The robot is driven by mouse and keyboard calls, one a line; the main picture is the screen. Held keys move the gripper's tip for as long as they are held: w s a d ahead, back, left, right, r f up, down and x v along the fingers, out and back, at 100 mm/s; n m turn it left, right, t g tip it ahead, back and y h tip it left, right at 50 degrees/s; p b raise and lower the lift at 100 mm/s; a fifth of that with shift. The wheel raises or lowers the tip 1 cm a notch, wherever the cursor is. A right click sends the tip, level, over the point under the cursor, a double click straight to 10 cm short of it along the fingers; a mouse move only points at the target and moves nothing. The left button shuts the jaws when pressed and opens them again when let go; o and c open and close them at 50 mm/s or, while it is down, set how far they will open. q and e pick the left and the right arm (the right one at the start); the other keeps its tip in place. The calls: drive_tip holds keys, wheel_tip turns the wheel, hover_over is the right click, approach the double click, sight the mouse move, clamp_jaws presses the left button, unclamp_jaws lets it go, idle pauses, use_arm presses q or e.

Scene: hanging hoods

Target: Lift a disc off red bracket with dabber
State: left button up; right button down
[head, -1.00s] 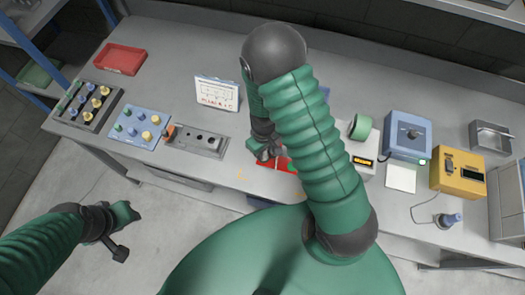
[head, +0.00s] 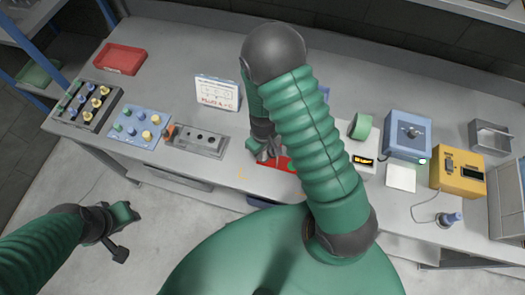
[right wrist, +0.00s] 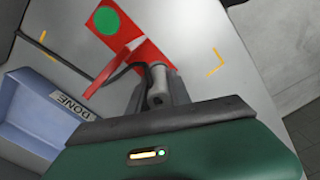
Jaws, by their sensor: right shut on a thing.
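The red bracket (right wrist: 143,52) lies on the bench. A green disc (right wrist: 107,19) lies on its far end in the right wrist view. In the head view the bracket (head: 275,164) shows beside my right gripper (head: 266,153), partly behind my right arm. In the right wrist view my right gripper (right wrist: 157,92) is shut on a grey round-ended piece, which looks like the dabber (right wrist: 157,84); its working tip is hard to make out. The disc stands clear of the gripper. My left gripper (head: 122,232) hangs in front of the bench, away from everything; its jaws are unclear.
A blue tray marked DONE (right wrist: 35,105) stands left in the right wrist view. Yellow corner marks (right wrist: 217,62) frame the bracket.

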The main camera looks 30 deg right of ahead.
drive_tip(key=shift+r+p, duration=3.1)
drive_tip(key=shift+r, duration=0.45)
drive_tip(key=shift+f, duration=0.1)
